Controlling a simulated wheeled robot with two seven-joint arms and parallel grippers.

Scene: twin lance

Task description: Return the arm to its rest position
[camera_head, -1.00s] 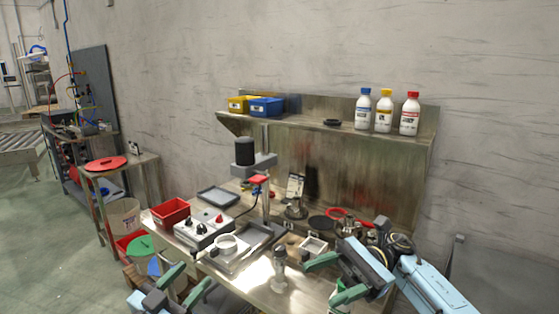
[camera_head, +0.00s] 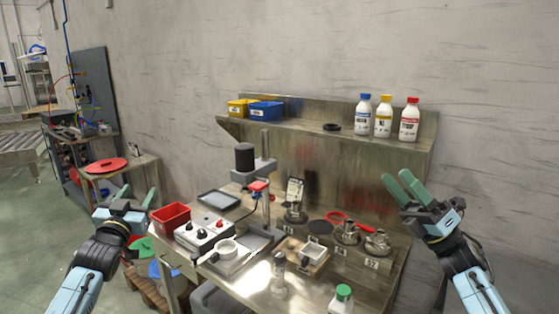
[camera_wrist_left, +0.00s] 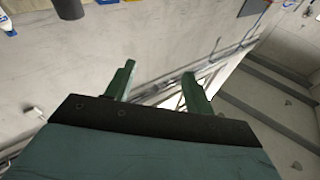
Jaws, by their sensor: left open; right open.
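My left gripper (camera_head: 126,194) is raised at the left of the head view, beside the workbench (camera_head: 245,291) and left of the red bin. Its green fingers point up and are spread apart with nothing between them. In the left wrist view the same gripper's fingers (camera_wrist_left: 160,84) are apart and empty, with wall and floor behind.
The bench holds a red bin (camera_head: 170,217), a control box (camera_head: 203,233), a stand with a black cylinder (camera_head: 244,157), a green-capped bottle (camera_head: 341,300) and metal parts (camera_head: 377,243). The shelf (camera_head: 300,122) carries bins and three bottles.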

